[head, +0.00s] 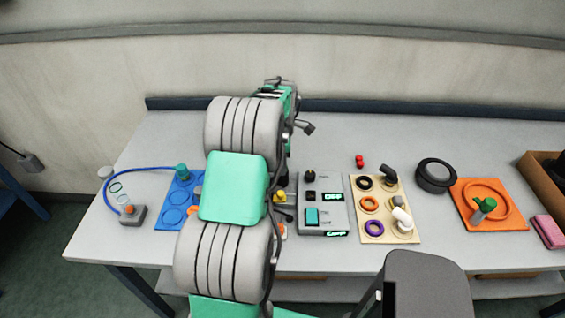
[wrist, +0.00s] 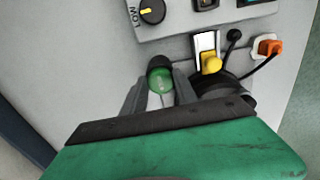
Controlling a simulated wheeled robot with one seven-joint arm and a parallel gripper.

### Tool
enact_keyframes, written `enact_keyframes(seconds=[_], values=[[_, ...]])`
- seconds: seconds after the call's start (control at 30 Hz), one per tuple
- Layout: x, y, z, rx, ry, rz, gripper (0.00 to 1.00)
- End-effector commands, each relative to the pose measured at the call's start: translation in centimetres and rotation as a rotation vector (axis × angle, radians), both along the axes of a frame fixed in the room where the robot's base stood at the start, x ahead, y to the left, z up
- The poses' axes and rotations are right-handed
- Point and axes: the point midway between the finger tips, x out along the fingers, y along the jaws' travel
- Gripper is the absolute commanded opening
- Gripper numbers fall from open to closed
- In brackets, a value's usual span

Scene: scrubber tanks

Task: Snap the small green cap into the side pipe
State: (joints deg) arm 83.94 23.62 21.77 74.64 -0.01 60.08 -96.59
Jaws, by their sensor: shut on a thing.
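In the wrist view, my gripper (wrist: 160,88) is shut on a small green piece with a dark top (wrist: 160,77), which looks like the green cap. It sits between the two grey fingers, and its lower part is partly hidden by them. In the head view my own arm covers the middle of the bench, and the fingers and cap are hidden there. I cannot make out the side pipe for certain in either view. A black round part (wrist: 215,88) lies just right of the fingers, partly covered by my gripper.
A grey control box (head: 323,204) also shows at the top of the wrist view, beside a yellow-tipped switch (wrist: 211,63) and an orange plug (wrist: 269,46). A blue mat (head: 174,216), a cream ring board (head: 384,226), a black ring (head: 436,174) and an orange board (head: 468,215) are on the bench.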

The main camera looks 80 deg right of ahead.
Motion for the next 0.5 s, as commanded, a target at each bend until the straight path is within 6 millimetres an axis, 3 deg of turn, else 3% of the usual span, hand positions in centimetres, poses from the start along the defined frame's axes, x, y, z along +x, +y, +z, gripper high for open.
enact_keyframes(seconds=[0.5], values=[[0.01,-0.06,-0.25,-0.002,0.0,0.0,0.0]])
